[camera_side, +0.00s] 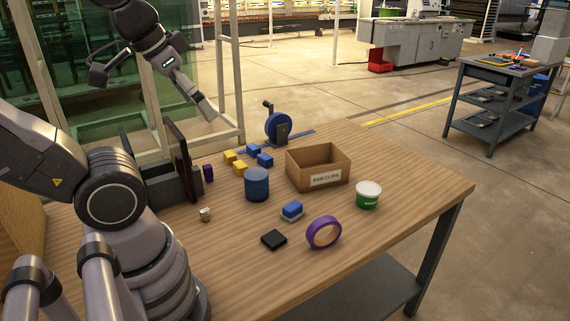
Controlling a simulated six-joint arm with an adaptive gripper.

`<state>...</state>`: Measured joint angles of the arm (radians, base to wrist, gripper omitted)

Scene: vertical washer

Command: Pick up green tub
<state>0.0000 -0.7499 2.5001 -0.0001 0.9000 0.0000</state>
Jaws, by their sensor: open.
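The green tub (368,195) has a white lid and stands upright near the right part of the wooden table's front edge. My gripper (207,110) is at the upper left, raised above the far side of the table and pointing down to the right. It is open, with nothing seen between its fingers. It is well apart from the tub, with the cardboard box between them in the picture. Nothing hides the tub.
The cardboard box (319,168) stands left of the tub. A purple tape roll (323,232), a blue-topped block (292,210), a black box (273,240) and a blue cylinder (257,184) are also on the table (420,190). The table's right end is clear.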

